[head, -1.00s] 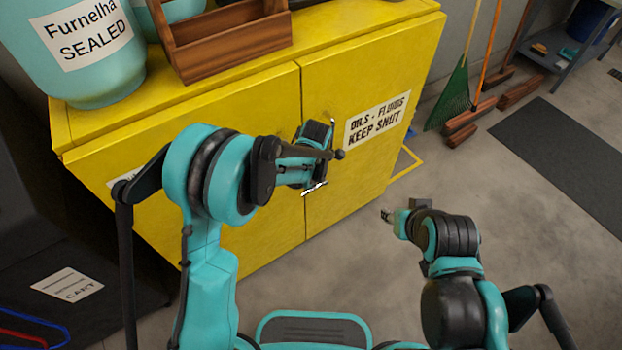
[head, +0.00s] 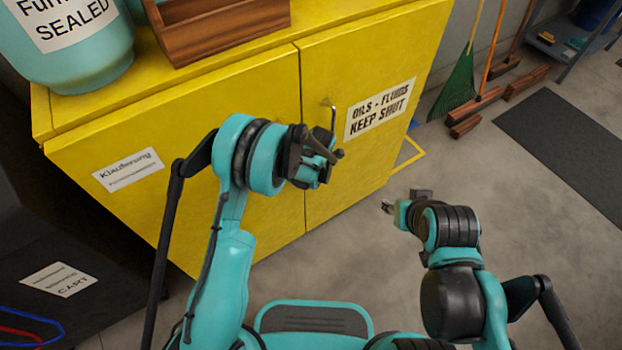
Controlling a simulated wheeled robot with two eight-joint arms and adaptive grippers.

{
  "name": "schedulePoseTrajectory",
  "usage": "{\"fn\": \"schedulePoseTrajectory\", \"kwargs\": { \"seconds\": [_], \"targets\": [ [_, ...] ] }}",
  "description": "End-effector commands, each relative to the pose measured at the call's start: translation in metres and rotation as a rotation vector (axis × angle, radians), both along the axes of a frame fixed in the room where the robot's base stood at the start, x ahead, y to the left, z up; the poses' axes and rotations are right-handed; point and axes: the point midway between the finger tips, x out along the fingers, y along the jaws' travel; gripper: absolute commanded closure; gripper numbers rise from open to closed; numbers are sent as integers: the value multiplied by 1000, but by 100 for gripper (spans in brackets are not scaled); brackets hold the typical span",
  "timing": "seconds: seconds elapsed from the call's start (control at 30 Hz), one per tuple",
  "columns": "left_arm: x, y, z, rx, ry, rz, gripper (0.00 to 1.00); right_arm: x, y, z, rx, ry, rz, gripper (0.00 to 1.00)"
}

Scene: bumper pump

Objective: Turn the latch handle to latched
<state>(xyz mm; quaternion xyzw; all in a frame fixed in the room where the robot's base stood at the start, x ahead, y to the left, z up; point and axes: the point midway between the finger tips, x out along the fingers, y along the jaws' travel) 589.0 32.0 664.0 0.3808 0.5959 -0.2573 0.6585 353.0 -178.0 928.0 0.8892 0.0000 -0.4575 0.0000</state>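The yellow cabinet (head: 240,120) has two closed doors with a vertical seam between them. A thin metal latch handle (head: 333,117) shows on the right door near the seam, just left of the "OILS - FLUIDS KEEP SHUT" label (head: 379,109). Its lower part is hidden behind my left gripper (head: 335,157). The gripper is in front of the door at the handle; I cannot tell whether it touches it, and its fingers are mostly hidden. My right gripper (head: 387,206) is away from the cabinet, over the floor at right, its small fingertips pointing left; their gap is unclear.
A teal drum (head: 75,60) and a wooden crate (head: 220,30) stand on the cabinet top. A green rake (head: 453,92) and wooden-headed brooms (head: 477,108) lean at the right wall. A dark mat (head: 570,145) lies on the open floor at right.

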Motion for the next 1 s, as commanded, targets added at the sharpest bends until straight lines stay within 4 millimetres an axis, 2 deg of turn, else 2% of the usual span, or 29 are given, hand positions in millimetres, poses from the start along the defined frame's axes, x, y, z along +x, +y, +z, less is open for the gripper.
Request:
{"fn": "schedulePoseTrajectory", "kwargs": {
  "seconds": [0.1,0.23,0.47,0.8,1.0],
  "targets": [
    [0,0,1,0,0,0,65,0,0,0,0,0,0,60],
    [0,0,1,0,0,0,99,0,0,0,0,0,0,60],
    [0,1,0,-7,-5,0,100,0,0,0,0,0,0,60],
    [-3,4,-16,-190,-137,0,100,0,0,0,0,0,0,60],
    [-2,4,-16,-202,-147,-1,100,0,0,0,0,0,0,60]
  ]
}}
